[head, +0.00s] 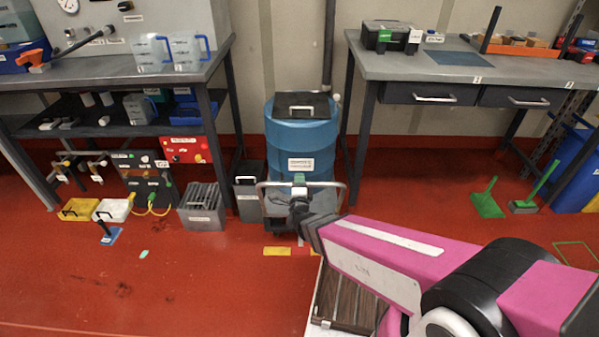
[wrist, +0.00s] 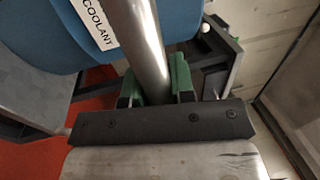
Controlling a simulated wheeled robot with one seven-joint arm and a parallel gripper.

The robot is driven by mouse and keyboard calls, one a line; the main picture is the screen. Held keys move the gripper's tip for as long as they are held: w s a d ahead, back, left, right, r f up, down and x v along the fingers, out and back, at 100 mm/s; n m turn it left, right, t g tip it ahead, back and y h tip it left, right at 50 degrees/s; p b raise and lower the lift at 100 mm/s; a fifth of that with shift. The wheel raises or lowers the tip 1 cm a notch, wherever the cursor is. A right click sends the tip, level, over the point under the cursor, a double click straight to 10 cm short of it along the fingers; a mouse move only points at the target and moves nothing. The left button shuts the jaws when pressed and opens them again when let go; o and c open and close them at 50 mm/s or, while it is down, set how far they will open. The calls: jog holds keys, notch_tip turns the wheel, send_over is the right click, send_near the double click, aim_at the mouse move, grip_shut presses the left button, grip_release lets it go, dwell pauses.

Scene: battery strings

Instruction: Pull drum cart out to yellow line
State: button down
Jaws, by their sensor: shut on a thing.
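The drum cart carries a blue drum (head: 300,140) with a white label and a black lid, standing upright between two benches near the wall. Its metal handle (head: 330,184) is a bar across the front. My gripper (head: 299,180) is shut on this handle. In the wrist view, the handle bar (wrist: 138,40) runs between the green fingers (wrist: 155,85), and the drum (wrist: 185,15) with a "COOLANT" label is behind it. A short yellow line (head: 279,251) lies on the red floor just in front of the cart. My arm hides the floor to its right.
A grey bin (head: 248,192) stands close beside the cart's left, and a box of grey plates (head: 202,210) is farther left. Workbenches (head: 130,68) (head: 455,66) flank the cart. A brown slatted pallet (head: 345,300) lies in front, partly under my arm. The front-left floor is mostly clear.

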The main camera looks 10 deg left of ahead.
jog(key=shift+s+d+r, duration=0.1)
jog(key=shift+s+d, duration=0.05)
jog(key=shift+s, duration=0.4)
jog(key=shift+s+d+r, duration=0.1)
jog(key=shift+s, duration=0.45)
jog(key=c, duration=1)
grip_release()
jog(key=shift+f, duration=0.1)
